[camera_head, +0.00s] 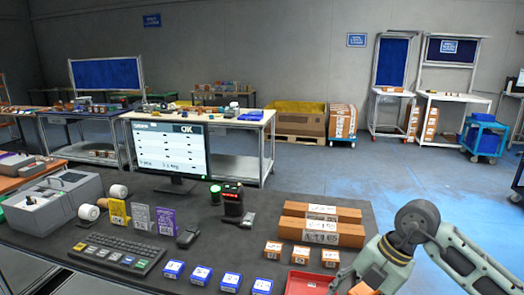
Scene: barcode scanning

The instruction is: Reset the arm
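My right arm comes in from the right. My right gripper (345,285) is low at the bottom edge, just right of a red tray (298,290). An orange-brown piece (363,289) shows at the gripper, partly cut off by the frame. I cannot tell whether the fingers are shut on it. My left gripper is not in view. A black scanner device (232,201) with red lights stands at the middle of the dark table. Small brown boxes (301,252) and several blue-and-white boxes (230,283) sit in rows on the table.
Two long brown boxes (320,232) lie behind the small ones. A monitor (168,147), a keyboard (117,254), coloured cards (142,217) and a grey printer-like machine (50,205) occupy the left and back. The blue-grey floor (400,180) beyond the table is open.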

